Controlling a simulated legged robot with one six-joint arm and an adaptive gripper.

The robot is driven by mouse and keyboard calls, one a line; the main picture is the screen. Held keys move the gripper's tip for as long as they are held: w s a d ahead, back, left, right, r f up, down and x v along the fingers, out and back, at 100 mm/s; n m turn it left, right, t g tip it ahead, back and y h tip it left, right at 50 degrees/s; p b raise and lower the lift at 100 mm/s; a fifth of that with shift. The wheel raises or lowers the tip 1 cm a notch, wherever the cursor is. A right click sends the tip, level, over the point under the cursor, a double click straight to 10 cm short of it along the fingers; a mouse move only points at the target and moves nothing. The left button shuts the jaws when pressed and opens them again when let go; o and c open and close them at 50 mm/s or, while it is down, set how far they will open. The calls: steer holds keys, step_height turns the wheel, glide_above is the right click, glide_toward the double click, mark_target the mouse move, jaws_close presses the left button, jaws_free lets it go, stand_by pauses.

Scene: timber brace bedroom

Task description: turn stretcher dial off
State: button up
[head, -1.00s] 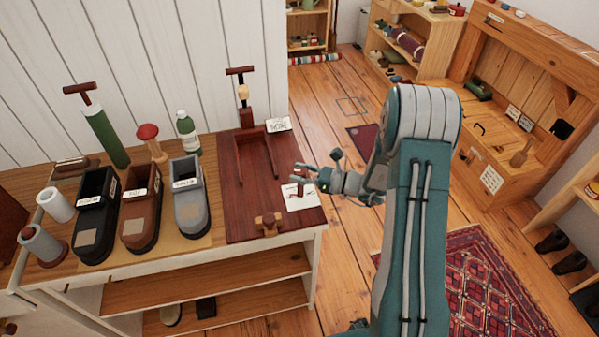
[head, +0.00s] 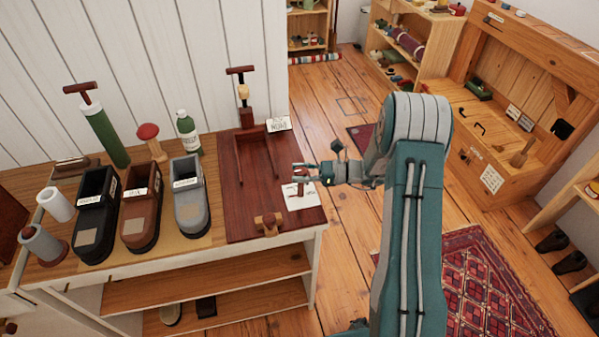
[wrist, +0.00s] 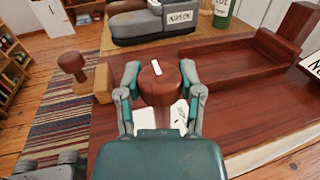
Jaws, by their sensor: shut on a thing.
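The stretcher dial (wrist: 160,84) is a round red-brown wooden knob with a white pointer mark on top. In the wrist view it stands between my gripper's two fingers, which are closed on its sides. The white mark slants slightly off the straight-ahead line. In the head view my gripper (head: 306,172) is at the dial, above a white card (head: 300,197) on the dark red board (head: 240,220). The card's print is too small to read, and my fingers partly hide the dial.
A wooden frame (head: 270,152) and a small wooden knob piece (head: 268,222) are on the same board. Several boot-shaped holders, including a grey one (head: 191,205), stand to the left. Open floor (head: 350,260) lies right of the bench.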

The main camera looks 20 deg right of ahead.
steer(key=o, duration=1.2)
steer(key=shift+w, duration=0.1)
steer(key=shift+c, duration=0.2)
steer(key=shift+d, duration=0.15)
steer(key=v, duration=1.2)
steer(key=shift+f, duration=0.1)
